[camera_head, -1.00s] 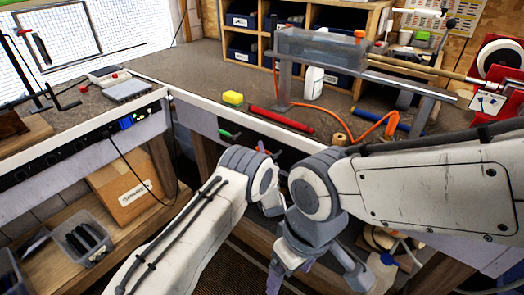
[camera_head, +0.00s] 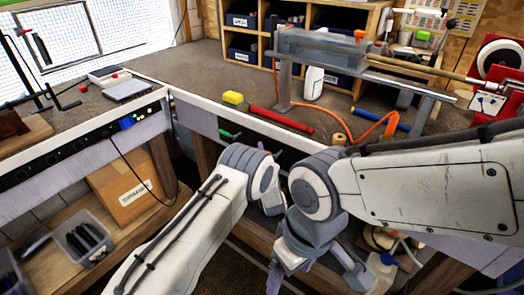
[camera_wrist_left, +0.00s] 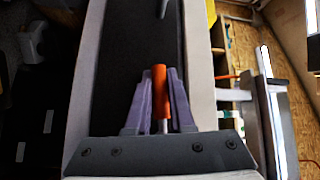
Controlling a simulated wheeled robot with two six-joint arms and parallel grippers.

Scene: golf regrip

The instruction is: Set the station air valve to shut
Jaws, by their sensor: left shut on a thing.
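The air valve's orange lever (camera_wrist_left: 161,92) stands between the purple fingers of my left gripper (camera_wrist_left: 160,80) in the left wrist view. The gripper is shut on it. A short pale stem shows below the orange part.
A green lever (camera_head: 229,135) is under the bench edge, left of the orange tip. On the bench are a yellow sponge (camera_head: 233,97), a red tube (camera_head: 280,119) and a clear tray (camera_head: 322,48) on a metal stand. My right arm crosses close to my left wrist.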

